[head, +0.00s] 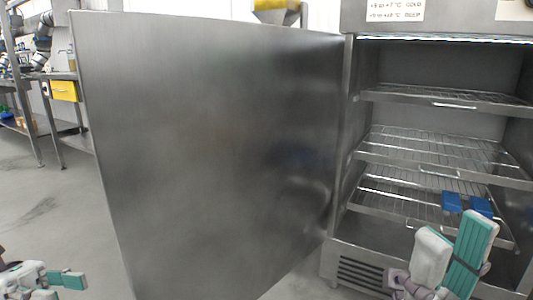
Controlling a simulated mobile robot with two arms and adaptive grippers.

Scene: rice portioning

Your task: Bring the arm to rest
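My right gripper (456,226) is at the lower right, in front of the open fridge's lower part. It has one white finger and one teal-faced finger, with their tips apart, and I see nothing between them. My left gripper (62,285) is at the bottom left corner, partly cut off by the picture edge. Its teal fingers show, but their spacing is unclear. It is on the near side of the fridge door (210,140), well apart from it.
The steel door stands wide open across the middle. The fridge has several wire shelves (440,148). Two blue pieces (451,202) show at the lower shelf; what they are is unclear. A bench with a yellow box (65,91) stands far left. Grey floor (45,205) is clear at left.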

